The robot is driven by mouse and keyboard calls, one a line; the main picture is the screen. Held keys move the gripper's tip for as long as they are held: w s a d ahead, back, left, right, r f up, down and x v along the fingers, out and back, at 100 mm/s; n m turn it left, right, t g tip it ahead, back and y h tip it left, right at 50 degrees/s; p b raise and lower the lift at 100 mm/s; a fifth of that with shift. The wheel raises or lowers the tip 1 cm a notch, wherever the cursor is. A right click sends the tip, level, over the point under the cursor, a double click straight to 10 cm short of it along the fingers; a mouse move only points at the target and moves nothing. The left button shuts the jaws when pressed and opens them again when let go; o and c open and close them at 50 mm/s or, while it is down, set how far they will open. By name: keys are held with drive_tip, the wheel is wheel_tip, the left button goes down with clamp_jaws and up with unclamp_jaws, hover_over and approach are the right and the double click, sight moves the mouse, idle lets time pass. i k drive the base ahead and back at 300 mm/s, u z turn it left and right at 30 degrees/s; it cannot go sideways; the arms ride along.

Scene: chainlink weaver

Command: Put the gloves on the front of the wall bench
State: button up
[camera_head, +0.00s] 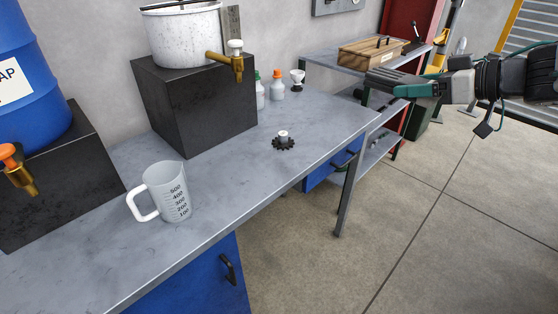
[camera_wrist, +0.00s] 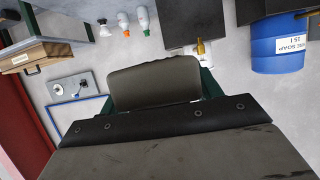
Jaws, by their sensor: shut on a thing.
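My gripper (camera_head: 378,84) is at the upper right in the head view, in the air in front of the small shelf bench. In the wrist view its green fingers (camera_wrist: 158,92) are shut on a flat, dark grey-brown item (camera_wrist: 155,78) with rounded corners. I cannot tell for certain that this item is the gloves; no other gloves show. A long grey-topped bench (camera_head: 235,207) runs along the wall, and a smaller bench with shelves (camera_head: 322,55) stands beyond it. Which one is the wall bench is not clear.
The long bench carries a measuring jug (camera_head: 168,192), a small black gear-like part (camera_head: 284,143), a black block (camera_head: 195,105) under a pot, and a blue soap barrel (camera_head: 28,75). Its front right stretch is clear. A wooden box (camera_head: 372,50) sits on the smaller bench.

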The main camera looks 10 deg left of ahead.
sight(308, 128)
drive_tip(key=z, duration=0.05)
drive_tip(key=i, duration=1)
